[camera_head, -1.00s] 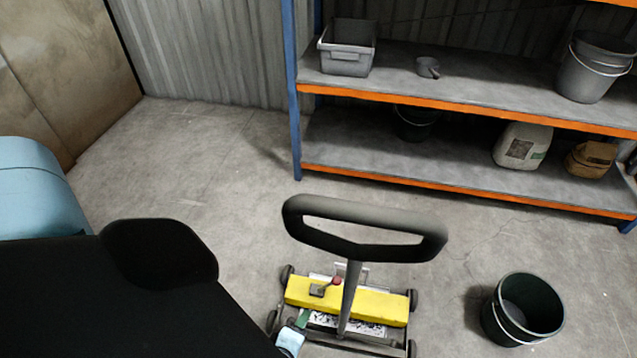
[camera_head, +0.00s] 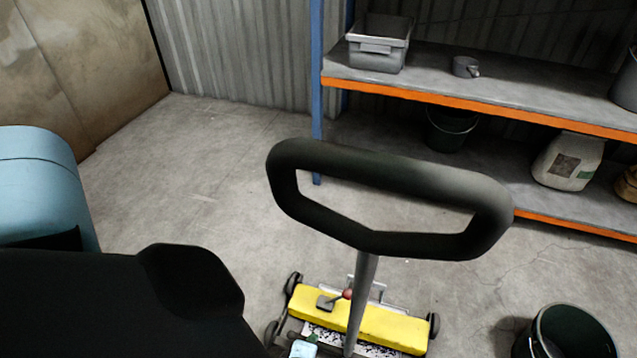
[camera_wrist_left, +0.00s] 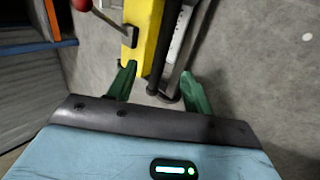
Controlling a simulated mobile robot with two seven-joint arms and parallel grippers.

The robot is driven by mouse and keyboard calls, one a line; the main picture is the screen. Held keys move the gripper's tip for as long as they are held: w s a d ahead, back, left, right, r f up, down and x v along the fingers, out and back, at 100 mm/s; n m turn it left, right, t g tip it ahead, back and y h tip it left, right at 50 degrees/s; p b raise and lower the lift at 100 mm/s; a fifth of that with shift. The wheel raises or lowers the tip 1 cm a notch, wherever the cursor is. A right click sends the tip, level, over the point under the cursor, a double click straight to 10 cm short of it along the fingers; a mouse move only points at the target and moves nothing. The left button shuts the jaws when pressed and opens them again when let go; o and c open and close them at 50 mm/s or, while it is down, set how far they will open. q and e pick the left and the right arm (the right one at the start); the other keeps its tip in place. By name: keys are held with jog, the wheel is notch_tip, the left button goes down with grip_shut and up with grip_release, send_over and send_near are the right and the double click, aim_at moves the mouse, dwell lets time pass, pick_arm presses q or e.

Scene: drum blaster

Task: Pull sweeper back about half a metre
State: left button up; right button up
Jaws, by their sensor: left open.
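The sweeper has a yellow bar (camera_head: 395,327) low on small black wheels, a lever with a red knob, and a grey pole (camera_head: 361,300) rising to a dark loop handle (camera_head: 390,170). The handle stands close in the head view. My left gripper (camera_wrist_left: 160,84) is open, its two green fingers apart beside the yellow bar (camera_wrist_left: 143,30). A dark rod lies in the picture between the fingers; I cannot tell whether it is within their reach. In the head view only a bit of this gripper (camera_head: 306,347) shows at the bottom, left of the pole. My right gripper is out of view.
A dark bucket (camera_head: 568,338) stands on the floor right of the sweeper. An orange-edged shelf (camera_head: 480,108) holding a grey bin (camera_head: 378,50) stands behind. The concrete floor (camera_head: 190,180) on the left is clear.

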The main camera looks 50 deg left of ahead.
pick_arm(q)
jog(key=b+x, duration=0.3)
jog(key=x, duration=0.2)
jog(key=shift+w+a+f, duration=0.1)
jog(key=shift+w+f, duration=0.05)
jog(key=shift+f, duration=0.1)
jog(key=shift+w+a+f, duration=0.2)
jog(key=shift+w+f, duration=0.15)
jog(key=shift+f, duration=0.05)
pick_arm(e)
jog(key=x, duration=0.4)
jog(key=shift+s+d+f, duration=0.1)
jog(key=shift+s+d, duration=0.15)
